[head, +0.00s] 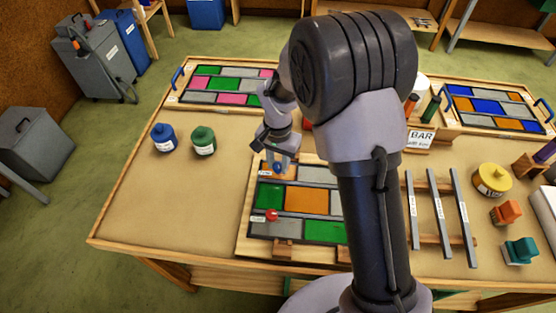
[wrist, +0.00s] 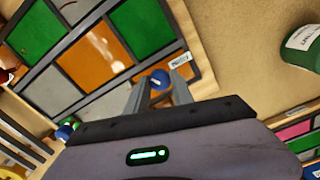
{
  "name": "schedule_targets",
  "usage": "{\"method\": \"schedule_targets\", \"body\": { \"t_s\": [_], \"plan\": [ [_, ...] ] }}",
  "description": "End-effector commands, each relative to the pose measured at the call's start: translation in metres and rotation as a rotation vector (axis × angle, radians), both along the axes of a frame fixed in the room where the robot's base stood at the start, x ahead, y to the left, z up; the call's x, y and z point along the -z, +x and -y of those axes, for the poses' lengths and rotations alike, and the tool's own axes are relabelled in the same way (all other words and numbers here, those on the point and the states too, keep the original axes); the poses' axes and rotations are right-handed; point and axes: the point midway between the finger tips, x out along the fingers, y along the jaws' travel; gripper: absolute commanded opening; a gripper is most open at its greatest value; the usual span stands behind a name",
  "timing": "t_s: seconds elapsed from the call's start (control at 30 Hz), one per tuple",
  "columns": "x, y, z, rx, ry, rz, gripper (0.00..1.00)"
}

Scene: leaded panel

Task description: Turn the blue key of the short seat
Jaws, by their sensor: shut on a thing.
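The blue key (head: 279,168) is a small round knob at the far left corner of the leaded panel (head: 306,199) in the middle of the bench. My gripper (head: 281,159) is down over the key, with a finger on either side. In the wrist view the blue key (wrist: 159,78) shows between the fingertips of my gripper (wrist: 160,84), which are shut on it. A small white label (wrist: 180,61) lies beside it, its print too small to read surely. The key's lower part is hidden. My arm hides the panel's right side in the head view.
A red key (head: 272,215) sits at the panel's near left. A blue jar (head: 163,138) and a green jar (head: 204,140) stand to the left. Grey bars (head: 415,222) lie on a rack at right. The bench's front left is clear.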

Motion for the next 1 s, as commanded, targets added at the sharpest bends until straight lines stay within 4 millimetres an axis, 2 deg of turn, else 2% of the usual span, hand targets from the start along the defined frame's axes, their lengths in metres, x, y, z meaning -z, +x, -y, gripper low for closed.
{"method": "schedule_targets", "body": {
  "t_s": [0.6, 1.0],
  "plan": [
    [-0.0021, 0.0006, 0.0000, -0.566, -0.001, 0.002, 0.00],
    [-0.0014, 0.0006, 0.0000, -0.804, -0.001, 0.002, 0.00]
  ]
}}
